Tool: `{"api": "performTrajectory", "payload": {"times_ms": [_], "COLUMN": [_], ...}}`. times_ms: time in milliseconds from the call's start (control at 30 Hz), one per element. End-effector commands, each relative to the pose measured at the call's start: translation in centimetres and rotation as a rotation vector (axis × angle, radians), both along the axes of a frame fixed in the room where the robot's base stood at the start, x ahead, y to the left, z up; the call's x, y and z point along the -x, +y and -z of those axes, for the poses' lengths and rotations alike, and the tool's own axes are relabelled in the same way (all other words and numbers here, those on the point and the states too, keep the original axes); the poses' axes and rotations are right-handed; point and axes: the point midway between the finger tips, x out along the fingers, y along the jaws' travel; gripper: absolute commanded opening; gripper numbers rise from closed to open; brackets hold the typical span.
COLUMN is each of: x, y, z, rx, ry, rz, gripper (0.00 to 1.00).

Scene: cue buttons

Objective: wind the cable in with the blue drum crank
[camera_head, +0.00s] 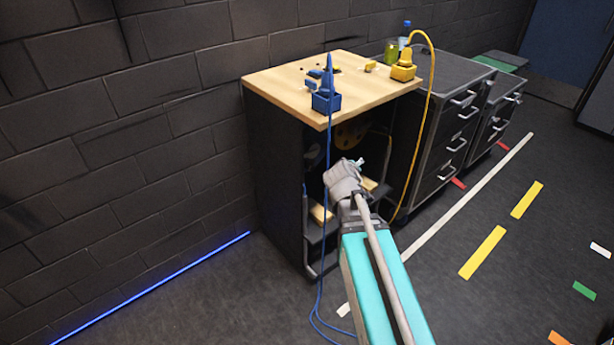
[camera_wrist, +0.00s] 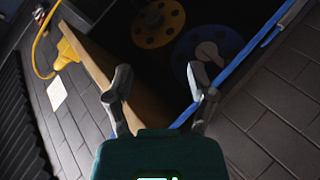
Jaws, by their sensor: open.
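The blue drum (camera_wrist: 207,50) is a dark blue disc with a pale grey crank handle (camera_wrist: 208,54) on its face, inside the dark cabinet in the wrist view. In the head view the drum is in shadow and hard to make out. The blue cable (camera_head: 328,180) hangs from a blue block (camera_head: 326,101) on the cabinet's wooden top down to the floor. My gripper (camera_head: 347,170) is in front of the cabinet's open front. In the wrist view its two fingers (camera_wrist: 160,95) are spread and empty, with the crank beyond the right fingertip, apparently apart from it.
A yellow drum (camera_wrist: 158,22) sits beside the blue one. A yellow block (camera_head: 402,70) with a yellow cable (camera_head: 428,105) stands at the wooden top's (camera_head: 290,85) right end. Drawer cabinets (camera_head: 455,125) stand to the right. The floor (camera_head: 190,300) at front left is mostly clear.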

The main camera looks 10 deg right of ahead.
Motion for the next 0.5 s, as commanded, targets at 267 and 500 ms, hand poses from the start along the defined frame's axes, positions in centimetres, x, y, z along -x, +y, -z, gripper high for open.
{"api": "performTrajectory", "payload": {"times_ms": [267, 500], "x": [-2.9, -4.9], "y": [0.3, 1.2], "z": [3.0, 5.0], "rx": [0.165, 0.308], "ry": [-0.114, -0.199], "rz": [-0.128, -0.249], "gripper": [0.71, 0.71]}}
